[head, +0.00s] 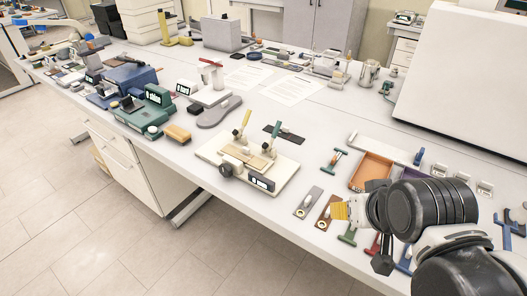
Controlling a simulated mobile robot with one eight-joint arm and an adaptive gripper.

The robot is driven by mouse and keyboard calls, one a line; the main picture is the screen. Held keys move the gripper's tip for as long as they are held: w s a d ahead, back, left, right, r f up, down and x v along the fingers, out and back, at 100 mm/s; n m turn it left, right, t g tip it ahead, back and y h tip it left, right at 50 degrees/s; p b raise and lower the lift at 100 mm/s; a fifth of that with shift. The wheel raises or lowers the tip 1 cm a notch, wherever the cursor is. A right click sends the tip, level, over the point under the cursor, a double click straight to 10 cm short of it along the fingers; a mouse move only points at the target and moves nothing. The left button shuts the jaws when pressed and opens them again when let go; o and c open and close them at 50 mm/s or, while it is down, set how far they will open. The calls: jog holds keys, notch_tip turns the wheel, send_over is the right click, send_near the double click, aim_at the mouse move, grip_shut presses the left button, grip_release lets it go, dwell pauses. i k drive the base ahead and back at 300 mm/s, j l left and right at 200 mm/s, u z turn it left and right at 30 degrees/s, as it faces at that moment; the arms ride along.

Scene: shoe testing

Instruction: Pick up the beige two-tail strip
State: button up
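I cannot single out the beige two-tail strip with certainty. Flat beige pieces (258,162) lie on top of the cream clamp fixture (208,153) in the middle of the bench; their ends are too small to make out. My gripper (366,222) is at the lower right, over the front part of the bench and to the right of the fixture. My own wrist and arm hide most of it, so its opening does not show.
A grey strip (308,202) and a brown strip (327,214) lie left of my gripper. An orange tray (371,170) is behind it. A green-handled tool (348,236) lies close by.

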aim_at(244, 155)
jog(key=j+z, duration=0.65)
jog(key=j, duration=0.25)
jog(key=k+j+z, duration=0.1)
jog(key=j+z, duration=0.25)
jog(key=k+j+z, duration=0.15)
jog(key=j+z, duration=0.15)
jog(key=j, duration=0.15)
jog(key=k+j+z, duration=0.15)
jog(key=j+z, duration=0.2)
